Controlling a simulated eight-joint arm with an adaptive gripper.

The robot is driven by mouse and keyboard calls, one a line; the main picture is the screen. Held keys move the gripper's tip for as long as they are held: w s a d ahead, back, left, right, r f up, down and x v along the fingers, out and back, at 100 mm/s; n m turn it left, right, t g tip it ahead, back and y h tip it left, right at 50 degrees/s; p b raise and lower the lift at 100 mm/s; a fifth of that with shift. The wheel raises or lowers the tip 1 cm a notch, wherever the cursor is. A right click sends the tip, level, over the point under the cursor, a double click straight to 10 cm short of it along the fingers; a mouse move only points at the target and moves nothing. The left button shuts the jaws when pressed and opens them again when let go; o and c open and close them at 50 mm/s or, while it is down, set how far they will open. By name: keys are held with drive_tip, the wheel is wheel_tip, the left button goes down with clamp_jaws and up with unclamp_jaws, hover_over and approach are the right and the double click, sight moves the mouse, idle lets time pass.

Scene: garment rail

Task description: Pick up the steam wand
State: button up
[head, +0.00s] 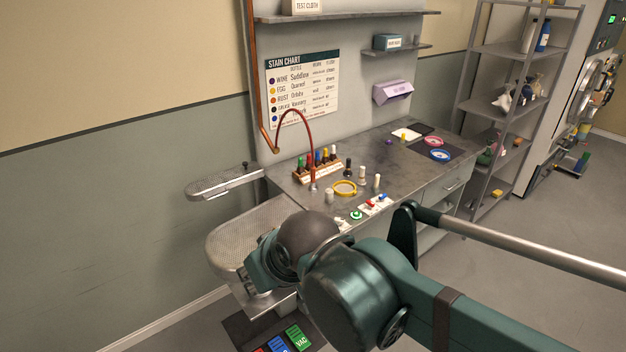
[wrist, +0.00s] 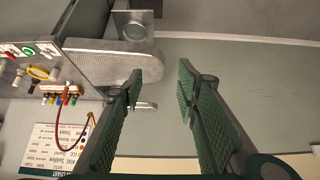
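A dark red hose (head: 297,112) arches from the copper pipe on the wall down to a small upright metal piece (head: 313,186), which appears to be the steam wand, in front of the bottle rack on the worktop. The hose also shows in the wrist view (wrist: 60,138); the wand's body is too small to make out there. My gripper (wrist: 160,86) is open and empty in the wrist view, with its green fingers wide apart. It is above the perforated pressing board, away from the wand. In the head view my arm largely hides the gripper.
The bottle rack (head: 318,171) stands close behind the wand. A yellow ring (head: 344,188) and several small bottles stand to its right. The perforated board (head: 237,237) and a narrow sleeve board (head: 222,181) lie to the left.

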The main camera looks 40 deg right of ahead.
drive_tip(key=shift+w+r, duration=0.1)
drive_tip(key=w+d+r+n+g+p, duration=0.15)
drive_tip(key=w+d+r, duration=0.25)
drive_tip(key=w, duration=0.4)
drive_tip(key=w+d+r+n+h+p, duration=0.1)
drive_tip(key=w+d+r+n, duration=0.2)
drive_tip(key=w+d, duration=0.35)
drive_tip(key=w+d+r+n+g+p, duration=0.1)
drive_tip(key=w+d+r+n+p, duration=0.2)
drive_tip(key=w, duration=0.6)
drive_tip(key=n+g+p, duration=0.5)
drive_tip(key=n, duration=0.5)
hover_over(312, 166)
drive_tip(key=a, duration=0.1)
wheel_tip(312, 166, down, 21)
drive_tip(key=shift+d+f+h, duration=0.2)
drive_tip(key=shift+h, duration=0.2)
